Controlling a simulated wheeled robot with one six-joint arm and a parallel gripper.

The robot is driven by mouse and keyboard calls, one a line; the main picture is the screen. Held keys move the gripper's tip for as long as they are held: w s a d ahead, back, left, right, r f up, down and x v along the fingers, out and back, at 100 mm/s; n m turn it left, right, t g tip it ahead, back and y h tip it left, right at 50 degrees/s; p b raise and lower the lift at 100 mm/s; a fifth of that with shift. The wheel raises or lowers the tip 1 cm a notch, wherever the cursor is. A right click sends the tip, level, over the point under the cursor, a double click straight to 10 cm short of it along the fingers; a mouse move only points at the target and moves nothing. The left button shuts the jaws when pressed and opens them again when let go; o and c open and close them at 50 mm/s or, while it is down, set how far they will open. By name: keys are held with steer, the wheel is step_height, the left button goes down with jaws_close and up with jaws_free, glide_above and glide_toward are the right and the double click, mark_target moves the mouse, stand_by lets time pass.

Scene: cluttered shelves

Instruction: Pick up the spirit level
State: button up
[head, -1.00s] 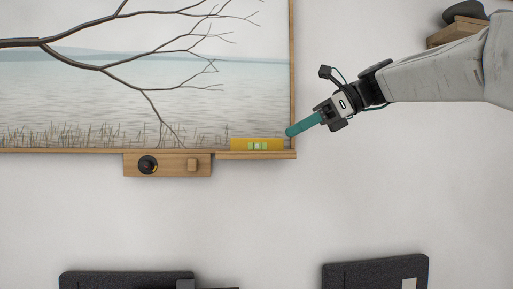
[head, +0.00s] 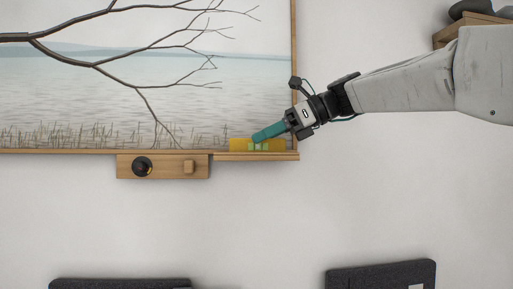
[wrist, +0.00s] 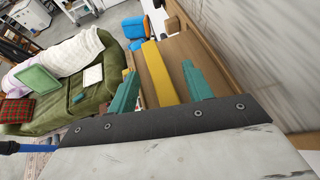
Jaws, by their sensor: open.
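The yellow spirit level (head: 238,145), with pale green vials near its middle, stands on a small wooden ledge (head: 230,157) at the lower right corner of the big lake picture. My gripper (head: 257,137) reaches in from the right, and its teal fingers overlap the level's upper middle in the head view. In the wrist view the fingers are apart, and the yellow level (wrist: 158,72) shows between them, lengthwise, with nothing gripped. My gripper (wrist: 160,76) is open. I cannot tell whether either finger touches the level.
The picture's wooden frame (head: 293,60) is close behind my gripper. A green sofa (wrist: 55,85) shows far below.

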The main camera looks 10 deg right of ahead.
steer(key=shift+a+f, duration=0.1)
steer(key=shift+a, duration=0.1)
jaws_close()
